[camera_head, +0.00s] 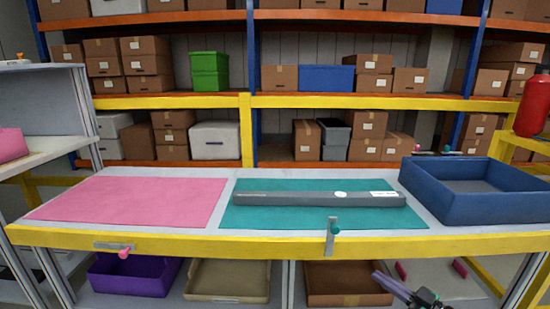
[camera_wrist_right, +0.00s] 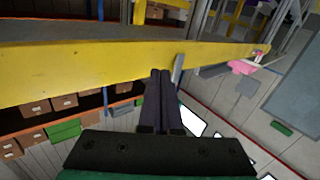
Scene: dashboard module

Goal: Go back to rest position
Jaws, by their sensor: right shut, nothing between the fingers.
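My right gripper (camera_head: 380,277) is low at the bottom right of the head view, in front of the table and below its yellow front edge. In the right wrist view its two dark fingers (camera_wrist_right: 160,75) lie together, shut with nothing between them. The fingertips overlap the yellow beam (camera_wrist_right: 80,70) in that picture; I cannot tell whether they touch it. My left gripper does not show. A long grey dashboard module (camera_head: 300,199) lies on the teal mat (camera_head: 270,220) on the table, apart from my right gripper.
A pink mat (camera_head: 130,202) lies left and a blue tray (camera_head: 480,206) stands right on the table. Levers with a teal knob (camera_head: 336,228) and a pink knob (camera_head: 124,252) are on the front edge. A purple bin (camera_head: 130,276) and a brown box (camera_head: 335,298) sit below.

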